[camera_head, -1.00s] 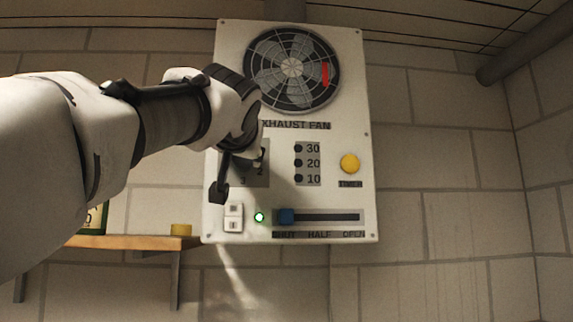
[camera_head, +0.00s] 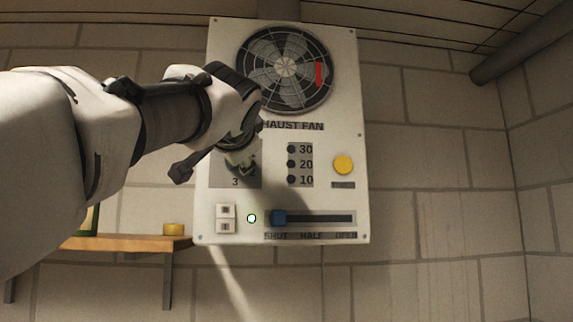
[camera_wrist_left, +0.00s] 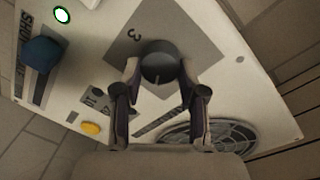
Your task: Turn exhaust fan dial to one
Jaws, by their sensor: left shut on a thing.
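The exhaust fan dial (camera_wrist_left: 160,64) is a dark round knob on a grey plate (camera_wrist_left: 195,35) marked 3. My left gripper (camera_wrist_left: 158,82) is shut on the dial, one finger on each side, in the left wrist view. A faint light mark on the knob points toward the fan side; the number there is hidden. My right gripper is not in view.
The white panel (camera_head: 350,110) carries a fan (camera_head: 286,68), a yellow timer button (camera_head: 343,165), a blue slider (camera_head: 279,217) at SHUT, a lit green lamp (camera_head: 252,218) and a white switch (camera_head: 225,218). A wooden shelf (camera_head: 130,243) is at lower left.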

